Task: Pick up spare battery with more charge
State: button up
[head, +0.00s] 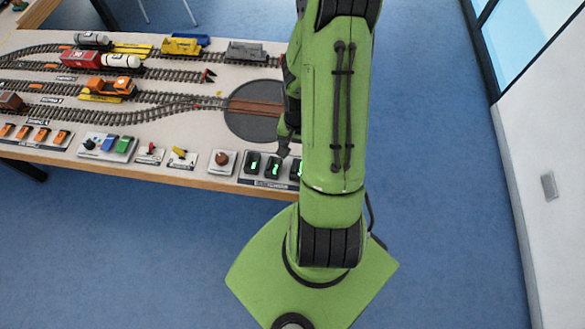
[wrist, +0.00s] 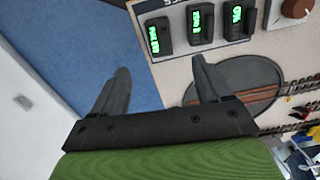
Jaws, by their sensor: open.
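Three black batteries with lit green displays stand in a row on a labelled plate (head: 246,182) at the table's front edge. In the head view they are a left battery (head: 253,163), a middle one (head: 274,167) and a right one (head: 296,170), the last partly behind my arm. The wrist view shows the same row from the other side: left (wrist: 157,37), middle (wrist: 200,23) and right (wrist: 240,14). The display figures are too small to read surely. My gripper (wrist: 161,68) is open and empty, its fingers apart from the batteries.
A round turntable (head: 252,108) lies behind the batteries. A brown knob on a plate (head: 222,160) is beside the row. Model tracks and several toy wagons, including a grey one (head: 255,53), fill the table. Blue floor is clear in front.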

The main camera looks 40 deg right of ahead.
aim_at(298, 168)
jog(key=f, duration=0.6)
jog(key=f+b, duration=0.1)
jog(key=f, duration=0.5)
jog(key=shift+w+d+f, duration=0.1)
jog(key=shift+d+f, duration=0.1)
jog(key=shift+f, duration=0.15)
jog(key=shift+c, duration=0.2)
jog(key=c, duration=1.2)
